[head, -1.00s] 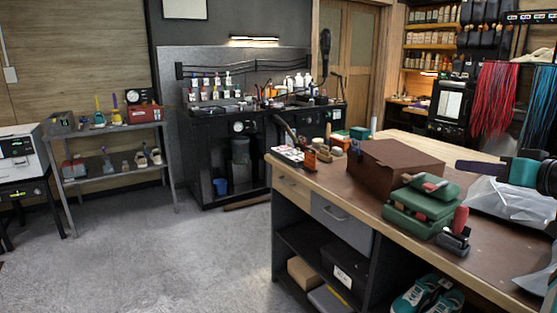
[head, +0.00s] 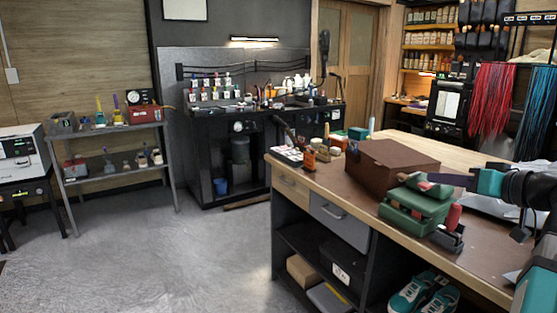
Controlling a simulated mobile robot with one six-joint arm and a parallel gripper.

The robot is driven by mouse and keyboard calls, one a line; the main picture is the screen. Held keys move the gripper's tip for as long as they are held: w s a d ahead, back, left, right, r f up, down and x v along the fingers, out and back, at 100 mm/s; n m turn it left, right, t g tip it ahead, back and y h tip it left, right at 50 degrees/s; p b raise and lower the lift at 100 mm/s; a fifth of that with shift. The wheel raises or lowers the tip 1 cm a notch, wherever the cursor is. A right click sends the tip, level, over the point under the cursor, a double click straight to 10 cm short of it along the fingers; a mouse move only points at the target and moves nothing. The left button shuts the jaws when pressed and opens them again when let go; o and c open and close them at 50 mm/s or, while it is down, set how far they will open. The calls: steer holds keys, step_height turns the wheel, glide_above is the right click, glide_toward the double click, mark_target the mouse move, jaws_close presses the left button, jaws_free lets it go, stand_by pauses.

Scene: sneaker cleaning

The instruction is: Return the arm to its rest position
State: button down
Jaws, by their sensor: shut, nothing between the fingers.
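My gripper (head: 440,179) reaches in from the right of the head view, over the workbench. Its dark fingers point left, with a teal section (head: 488,182) behind them. It is shut and empty. In the picture its tip overlaps the top of a green case (head: 408,221) on the bench; I cannot tell the gap between them. The rest of my dark arm runs off the right edge, with another teal part at the lower right. It hides part of the bench's right side.
The workbench (head: 330,180) carries a brown box (head: 378,168) left of the green case and a small dark holder with a red-handled item (head: 450,229). A pale grey sheet (head: 480,206) lies under my arm. Teal sneakers (head: 418,290) sit below the bench. The floor at left is clear.

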steer(key=w+a+f+g+y+p, duration=0.15)
steer(key=w+a+f, duration=0.35)
steer(key=f, duration=0.6)
steer(key=w+a+f+g+y+p, duration=0.1)
steer(key=w+a+f+g, duration=0.35)
steer(key=f, duration=0.75)
steer(key=s+a+f+g+p, duration=0.15)
steer(key=a+f, duration=0.25)
steer(key=f, duration=0.4)
steer(key=s+a+f+g+b, duration=0.1)
steer(key=s+a+f, duration=0.2)
steer(key=a+f, duration=0.35)
steer(key=s+a+f+g+p, duration=0.1)
steer(key=s+a+f+g, duration=0.15)
steer(key=f, duration=0.65)
steer(key=s+a+f+g+h+p, duration=0.1)
steer(key=s+a+f+g+h, duration=0.15)
steer(key=s+f, duration=0.75)
steer(key=s+a+f+g+h+p, duration=0.1)
steer(key=s+a+f+g, duration=0.25)
steer(key=s+f, duration=0.7)
steer(key=s+d+f+m+g+h, duration=0.1)
steer(key=s+d+f+h, duration=0.4)
steer(key=s+f, duration=0.5)
steer(key=s+d+g, duration=0.1)
steer(key=d, duration=0.1)
steer(key=shift+s+d, duration=0.2)
steer(key=shift+d, duration=0.2)
